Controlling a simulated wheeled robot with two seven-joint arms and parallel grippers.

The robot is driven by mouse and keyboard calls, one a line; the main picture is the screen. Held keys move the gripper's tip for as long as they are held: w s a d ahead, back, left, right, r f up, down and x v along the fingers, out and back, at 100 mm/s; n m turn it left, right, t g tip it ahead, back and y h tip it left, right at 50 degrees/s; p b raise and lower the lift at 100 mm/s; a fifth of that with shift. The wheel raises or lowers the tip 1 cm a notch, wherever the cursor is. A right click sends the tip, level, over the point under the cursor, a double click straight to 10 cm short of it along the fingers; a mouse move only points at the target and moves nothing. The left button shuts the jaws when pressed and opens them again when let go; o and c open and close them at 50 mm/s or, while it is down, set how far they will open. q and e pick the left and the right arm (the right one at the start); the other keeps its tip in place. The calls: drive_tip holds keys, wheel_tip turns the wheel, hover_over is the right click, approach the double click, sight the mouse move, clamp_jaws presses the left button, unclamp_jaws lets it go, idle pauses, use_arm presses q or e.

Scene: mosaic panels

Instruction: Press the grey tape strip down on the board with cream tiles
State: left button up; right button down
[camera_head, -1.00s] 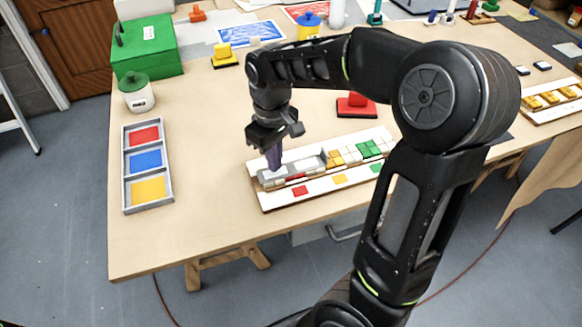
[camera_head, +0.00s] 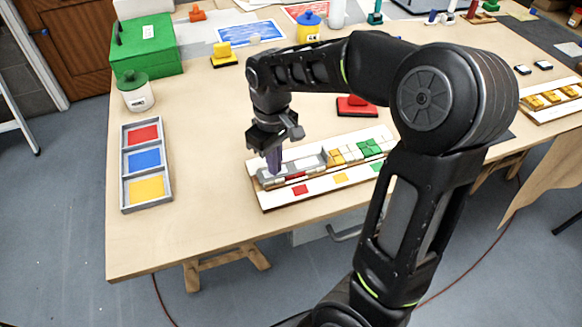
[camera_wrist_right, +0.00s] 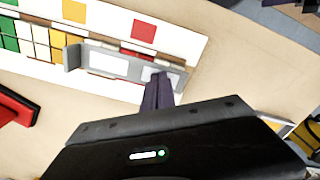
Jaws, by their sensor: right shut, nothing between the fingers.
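The board (camera_head: 330,182) is pale, with red, yellow and green squares along its near edge. It lies on the table and also shows in the wrist view (camera_wrist_right: 185,45). A grey strip (camera_head: 305,165) with pale cream patches and a red one showing lies along its left part; it also shows in the wrist view (camera_wrist_right: 100,62). My right gripper (camera_head: 275,167) is shut and empty, pointing down. Its purplish fingertips (camera_wrist_right: 158,88) are at the strip's left end in the head view, seemingly touching it. My left gripper is not in view.
Yellow, white and green tiles (camera_head: 358,152) fill the board's right part. A red-based block (camera_head: 356,106) stands behind it. A grey tray (camera_head: 128,165) with red, blue and yellow compartments lies left. A green box (camera_head: 147,47) and lidded jar (camera_head: 136,93) stand behind that. Table is clear between tray and board.

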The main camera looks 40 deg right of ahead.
idle(0.4)
drive_tip(key=shift+r, duration=0.15)
drive_tip(key=shift+r+p, duration=0.75)
drive_tip(key=shift+p, duration=0.05)
wheel_tip(320, 180, up, 6)
drive_tip(key=p, duration=0.5)
drive_tip(key=shift+r, duration=0.15)
